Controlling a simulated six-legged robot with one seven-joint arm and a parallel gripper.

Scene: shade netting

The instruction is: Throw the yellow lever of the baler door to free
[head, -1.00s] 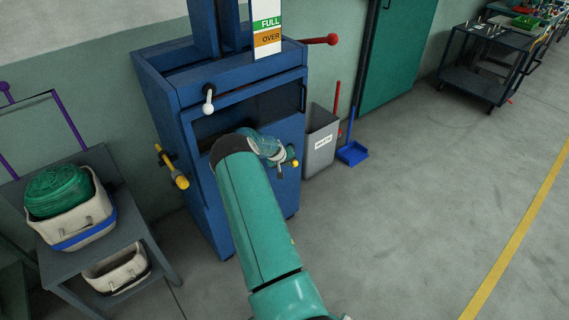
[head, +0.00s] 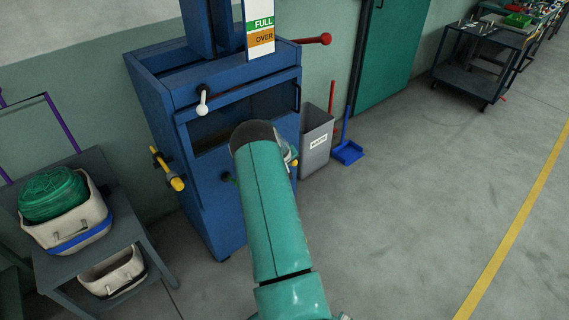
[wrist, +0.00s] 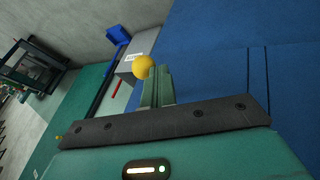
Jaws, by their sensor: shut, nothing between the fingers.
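The blue baler (head: 219,200) stands against the wall in the head view. A yellow knob (head: 295,163) shows at the right of its front, just past my arm. A yellow ball (wrist: 143,66) shows in the wrist view right beside the tips of my gripper (wrist: 158,82); I cannot tell if they touch. My gripper is shut and empty, close to the baler's blue face. In the head view my arm hides the gripper and the lever's shaft. Another yellow handle (head: 175,183) slants on the baler's left side.
A white-knobbed lever (head: 203,101) and a red-knobbed one (head: 323,39) are on the baler's upper part. A grey bin (head: 316,142) and blue dustpan (head: 348,152) stand to its right. A table with a tub (head: 73,230) is at left. The right floor is open.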

